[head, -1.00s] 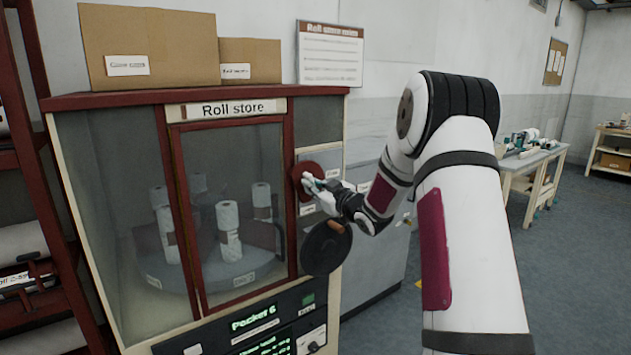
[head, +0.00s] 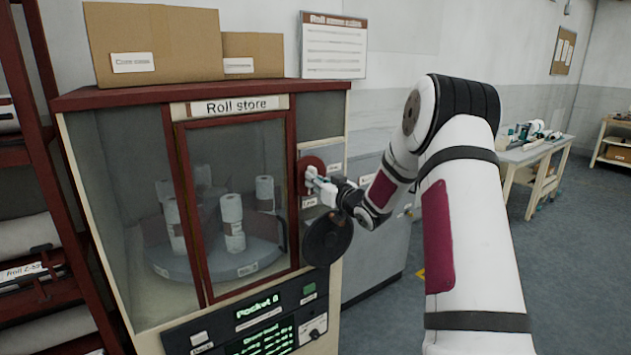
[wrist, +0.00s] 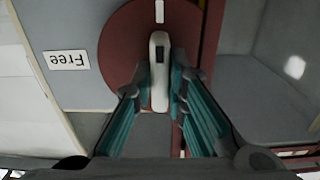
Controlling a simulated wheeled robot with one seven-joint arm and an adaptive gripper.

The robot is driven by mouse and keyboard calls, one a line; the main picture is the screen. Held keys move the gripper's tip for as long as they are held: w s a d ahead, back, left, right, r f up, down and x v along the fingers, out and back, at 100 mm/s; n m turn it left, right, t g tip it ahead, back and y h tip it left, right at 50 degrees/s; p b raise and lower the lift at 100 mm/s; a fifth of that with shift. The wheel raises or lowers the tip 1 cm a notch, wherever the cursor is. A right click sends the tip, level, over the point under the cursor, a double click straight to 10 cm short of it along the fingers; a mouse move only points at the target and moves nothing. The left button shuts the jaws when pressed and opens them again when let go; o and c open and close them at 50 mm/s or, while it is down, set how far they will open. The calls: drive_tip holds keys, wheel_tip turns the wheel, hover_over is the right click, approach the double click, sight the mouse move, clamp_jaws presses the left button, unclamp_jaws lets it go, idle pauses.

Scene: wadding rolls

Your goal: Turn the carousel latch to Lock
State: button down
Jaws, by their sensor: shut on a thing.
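The carousel latch is a red disc (head: 311,170) with a pale lever, on the right of the Roll store cabinet's front (head: 232,106). In the wrist view the pale lever (wrist: 159,72) lies across the dark red disc (wrist: 122,42), between my fingers. My gripper (head: 318,185) is shut on the lever; its teal fingers (wrist: 160,100) stand either side of it. A plate reading Free (wrist: 67,60), upside down, is beside the disc in the wrist view. A small plate (head: 309,202) just below the disc is too small to read surely.
Behind the glass door, white rolls (head: 232,213) stand on a grey carousel (head: 205,262). A display panel (head: 262,318) is below the door. Cardboard boxes (head: 150,45) sit on top. Floor at the right is open.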

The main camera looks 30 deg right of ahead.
drive_tip(key=shift+f, duration=0.15)
drive_tip(key=c, duration=1.6)
unclamp_jaws()
drive_tip(key=shift+s, duration=0.1)
drive_tip(key=s, duration=1.2)
drive_tip(key=shift+d, duration=0.2)
drive_tip(key=shift+w, duration=0.1)
